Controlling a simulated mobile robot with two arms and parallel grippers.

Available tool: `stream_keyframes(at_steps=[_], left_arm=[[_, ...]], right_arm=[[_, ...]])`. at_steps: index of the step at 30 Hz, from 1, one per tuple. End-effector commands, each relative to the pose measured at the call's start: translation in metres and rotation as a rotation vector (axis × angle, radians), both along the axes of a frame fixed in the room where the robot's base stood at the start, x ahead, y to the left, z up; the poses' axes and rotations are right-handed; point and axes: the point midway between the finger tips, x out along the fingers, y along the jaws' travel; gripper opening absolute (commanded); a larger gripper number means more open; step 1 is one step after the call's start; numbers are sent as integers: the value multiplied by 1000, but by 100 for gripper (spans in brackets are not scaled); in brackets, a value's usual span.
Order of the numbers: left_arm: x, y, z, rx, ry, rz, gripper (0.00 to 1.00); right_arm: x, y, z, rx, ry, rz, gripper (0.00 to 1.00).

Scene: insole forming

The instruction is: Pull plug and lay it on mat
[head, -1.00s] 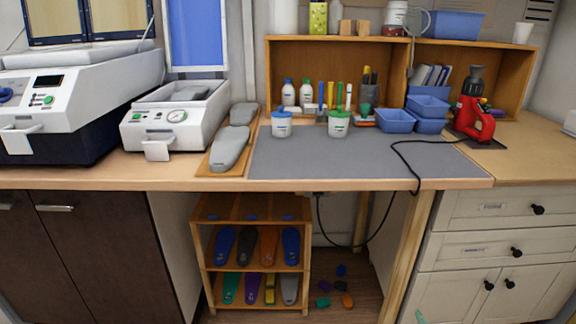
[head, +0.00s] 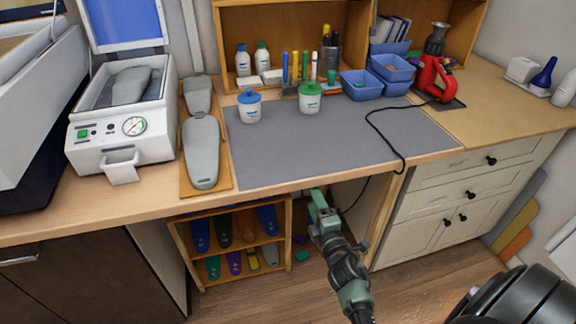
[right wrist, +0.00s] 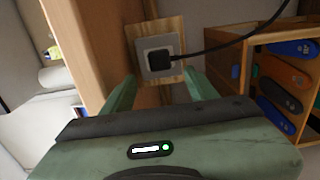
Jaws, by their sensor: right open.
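The black plug (right wrist: 160,60) sits in a wall socket (right wrist: 146,44) under the bench, and its black cord (right wrist: 225,46) runs off to the upper right of the right wrist view. In the head view the cord (head: 372,122) crosses the grey mat (head: 290,158) and hangs over the front edge. My right gripper (head: 318,202) is under the bench's front edge; in the right wrist view its open fingers (right wrist: 162,88) are on either side below the plug, apart from it. The plug is hidden in the head view. My left gripper is not seen.
A shelf of insoles (head: 232,238) stands under the bench, left of my right gripper. The drawer cabinet (head: 440,200) is to the right. Two lidded jars (head: 310,100) stand on the mat's back part; its front is clear.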

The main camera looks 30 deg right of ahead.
Motion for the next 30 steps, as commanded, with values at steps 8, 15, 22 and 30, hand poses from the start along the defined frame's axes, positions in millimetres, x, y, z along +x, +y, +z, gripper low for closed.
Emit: stream_keyframes(at_steps=[8, 15, 22, 30], left_arm=[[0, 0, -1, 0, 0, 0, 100], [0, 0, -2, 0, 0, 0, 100], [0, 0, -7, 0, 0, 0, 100], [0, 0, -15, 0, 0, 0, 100]], right_arm=[[0, 0, -1, 0, 0, 0, 58], [12, -3, 0, 0, -2, 1, 58], [44, -11, -1, -1, -2, 1, 58], [76, -18, -1, 1, -2, 1, 58]])
